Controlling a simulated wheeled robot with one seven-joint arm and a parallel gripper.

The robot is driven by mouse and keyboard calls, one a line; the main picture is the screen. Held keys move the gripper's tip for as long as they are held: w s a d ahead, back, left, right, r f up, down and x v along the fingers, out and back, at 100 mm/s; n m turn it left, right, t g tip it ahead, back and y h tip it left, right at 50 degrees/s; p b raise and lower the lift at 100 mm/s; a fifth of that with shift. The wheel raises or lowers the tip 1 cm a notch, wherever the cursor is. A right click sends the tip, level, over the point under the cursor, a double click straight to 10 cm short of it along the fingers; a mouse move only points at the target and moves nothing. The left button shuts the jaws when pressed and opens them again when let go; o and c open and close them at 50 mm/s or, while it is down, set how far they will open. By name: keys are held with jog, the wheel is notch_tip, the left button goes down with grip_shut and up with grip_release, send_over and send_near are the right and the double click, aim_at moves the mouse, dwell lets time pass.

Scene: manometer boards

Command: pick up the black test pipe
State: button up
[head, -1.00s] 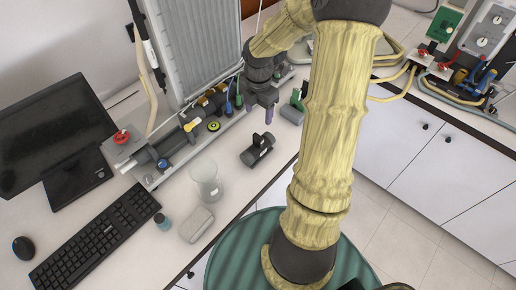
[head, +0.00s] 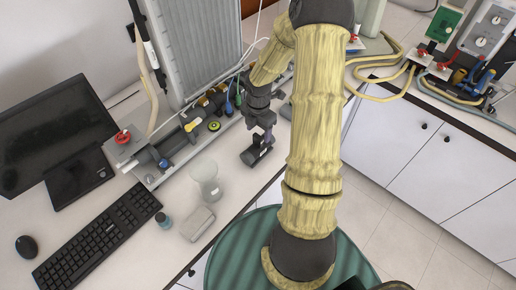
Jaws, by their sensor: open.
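The black test pipe (head: 254,156), a short dark cylinder with a small light label, lies on the white bench in the head view, right of the clear beaker. My gripper (head: 267,138) is open, pointing down just above the pipe. Its fingers overlap the pipe's upper part in the picture and hide some of it. I cannot tell whether they touch it or stand around it.
A clear beaker (head: 207,181) stands left of the pipe, with a grey box (head: 197,223) and a small jar (head: 163,220) nearer. The manometer board (head: 198,45) and its valve base stand behind. A keyboard (head: 98,238) and monitor (head: 55,135) are at left.

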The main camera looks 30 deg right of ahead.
aim_at(258, 136)
jog(key=shift+w+f+p, duration=0.15)
jog(key=shift+f+p, duration=0.45)
jog(key=shift+f, duration=1.65)
grip_shut()
